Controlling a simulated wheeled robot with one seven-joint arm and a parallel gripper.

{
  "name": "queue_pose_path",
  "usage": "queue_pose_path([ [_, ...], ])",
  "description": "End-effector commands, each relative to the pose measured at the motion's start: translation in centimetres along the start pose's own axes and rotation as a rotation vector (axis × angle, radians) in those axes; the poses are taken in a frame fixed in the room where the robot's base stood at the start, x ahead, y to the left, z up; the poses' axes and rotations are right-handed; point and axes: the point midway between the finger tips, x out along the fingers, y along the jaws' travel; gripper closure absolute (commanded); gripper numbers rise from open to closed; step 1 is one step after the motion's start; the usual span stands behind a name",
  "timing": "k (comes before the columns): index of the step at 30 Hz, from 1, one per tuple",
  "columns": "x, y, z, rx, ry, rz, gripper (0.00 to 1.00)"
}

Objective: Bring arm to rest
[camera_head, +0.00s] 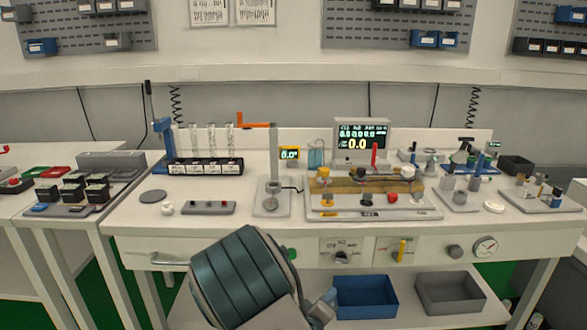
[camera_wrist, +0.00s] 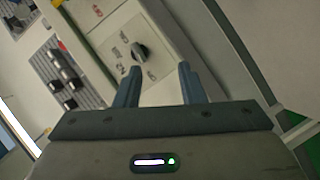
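My gripper shows in the wrist view (camera_wrist: 158,88) with its two blue-grey fingers spread apart and nothing between them. Beyond the fingertips is a dark rotary knob (camera_wrist: 140,51) on a pale panel. In the head view my arm rises at the bottom middle in front of the cart (camera_head: 230,246), with part of the gripper low at its right; its fingers cannot be made out there. The same kind of dark knob sits on the cart's front panel (camera_head: 341,257).
The cart top holds a vial rack (camera_head: 205,168), a stand with an orange arm (camera_head: 273,190), and a display (camera_head: 361,137). A blue bin (camera_head: 365,297) and a grey bin (camera_head: 449,294) sit on the lower shelf. A yellow-handled switch (camera_head: 401,250) and a gauge (camera_head: 485,246) are on the front panel.

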Motion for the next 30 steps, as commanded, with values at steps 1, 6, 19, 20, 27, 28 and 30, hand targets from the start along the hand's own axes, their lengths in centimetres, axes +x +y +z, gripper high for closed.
queue_pose_path([
  [1,-0.1,1.4,-0.6,0.082,-0.033,-0.073,0.64],
  [6,-1.4,3.1,-1.9,0.308,-0.121,-0.321,0.64],
  [19,-10.1,12.8,-5.1,0.643,-0.321,-0.795,0.64],
  [20,-10.9,13.8,-5.1,0.653,-0.337,-0.816,0.64],
  [27,-17.6,21.3,-3.6,0.68,-0.495,-0.918,0.64],
  [28,-18.5,22.2,-3.2,0.679,-0.519,-0.92,0.64],
  [30,-20.4,24.3,-2.2,0.673,-0.578,-0.916,0.64],
])
